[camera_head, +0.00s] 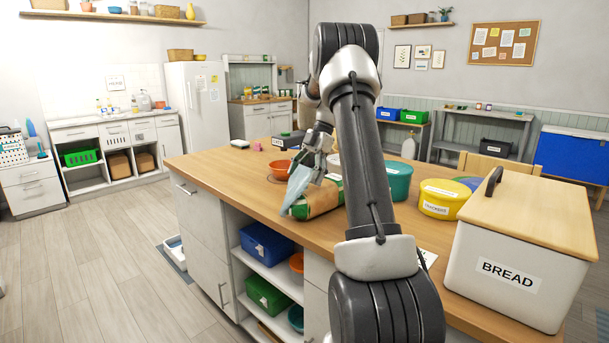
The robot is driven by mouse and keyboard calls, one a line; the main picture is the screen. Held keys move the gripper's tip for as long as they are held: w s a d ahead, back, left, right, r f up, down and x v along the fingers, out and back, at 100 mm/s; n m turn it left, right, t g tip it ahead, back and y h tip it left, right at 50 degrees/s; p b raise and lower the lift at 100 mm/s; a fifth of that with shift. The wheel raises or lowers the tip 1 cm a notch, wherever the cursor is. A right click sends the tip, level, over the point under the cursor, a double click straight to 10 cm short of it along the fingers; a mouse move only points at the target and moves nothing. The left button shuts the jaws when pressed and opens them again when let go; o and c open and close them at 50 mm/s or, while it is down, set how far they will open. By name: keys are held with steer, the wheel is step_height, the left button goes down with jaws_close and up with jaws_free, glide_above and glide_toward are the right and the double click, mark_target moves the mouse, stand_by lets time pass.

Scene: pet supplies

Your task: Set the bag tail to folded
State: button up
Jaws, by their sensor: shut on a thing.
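A brown and green bag (322,203) lies on the wooden counter, partly hidden behind my arm. A pale blue, see-through flap (298,187), which looks like the bag tail, stands tilted up at the bag's left end. My gripper (312,174) is right at the flap's upper part, pointing down, and is shut on it. The flap is not lying flat against the bag. The fingertips are small in this view, and the exact contact is hard to make out.
An orange bowl (280,170) stands just behind the bag. To the right are a teal tub (399,184), a yellow tub (440,205) and a large white bread bin (515,265). The counter (215,165) is clear at the left.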

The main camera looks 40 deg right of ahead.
steer(key=shift+f, duration=0.1)
stand_by(0.3)
steer(key=o, duration=1.5)
steer(key=v, duration=1.2)
